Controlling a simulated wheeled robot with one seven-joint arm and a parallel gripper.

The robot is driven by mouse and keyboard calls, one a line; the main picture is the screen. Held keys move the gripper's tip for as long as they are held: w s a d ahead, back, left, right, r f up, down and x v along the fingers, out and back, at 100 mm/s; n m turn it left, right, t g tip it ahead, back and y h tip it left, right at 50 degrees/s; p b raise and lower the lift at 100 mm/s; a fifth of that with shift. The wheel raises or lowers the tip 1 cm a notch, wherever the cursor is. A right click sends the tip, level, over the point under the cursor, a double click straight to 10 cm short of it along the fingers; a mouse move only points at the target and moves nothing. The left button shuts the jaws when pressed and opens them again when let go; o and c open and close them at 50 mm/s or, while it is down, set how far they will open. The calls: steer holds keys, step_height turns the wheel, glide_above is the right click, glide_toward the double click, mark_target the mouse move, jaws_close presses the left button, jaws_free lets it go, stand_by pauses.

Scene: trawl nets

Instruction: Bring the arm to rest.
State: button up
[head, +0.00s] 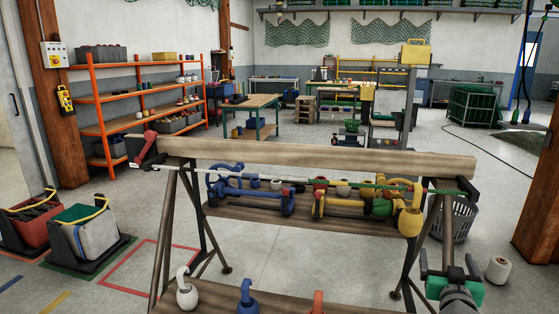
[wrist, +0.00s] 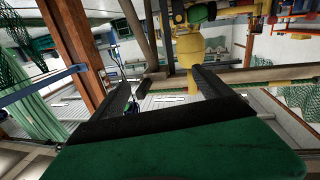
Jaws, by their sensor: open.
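My gripper (head: 447,260) is at the lower right of the head view, in front of the right end of a wooden trestle rack. Its two dark fingers stand apart with nothing between them, and its body is green. In the wrist view the open fingers (wrist: 168,82) reach away from the green palm. A yellow piece of hardware (wrist: 190,50) shows beyond the fingertips, apart from them. In the head view a yellow piece (head: 410,222) hangs at the rack's right end, up and left of my gripper.
The rack's top beam (head: 310,155) spans the middle, with blue, red and yellow hardware on the shelf below. A wooden post (head: 540,200) rises at right. Open floor lies behind the rack.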

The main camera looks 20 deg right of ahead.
steer(key=w+a+n+g+y+p, duration=0.1)
steer(key=w+a+n+y+p, duration=0.3)
steer(key=a, duration=0.7)
steer(key=w+a+n+g+y+p, duration=0.1)
steer(key=w+a+y+p, duration=0.1)
steer(key=w+a+y, duration=0.65)
steer(key=s+a+r+n+g+p, duration=0.1)
steer(key=s+a+g+p, duration=0.2)
steer(key=s+a, duration=0.5)
steer(key=s+a+r+n+g+h+p, duration=0.1)
steer(key=s+a+g+p, duration=0.2)
steer(key=a, duration=1.2)
steer(key=s+g, duration=0.2)
steer(key=s, duration=0.3)
steer(key=shift+s+a, duration=0.35)
steer(key=shift+a, duration=0.05)
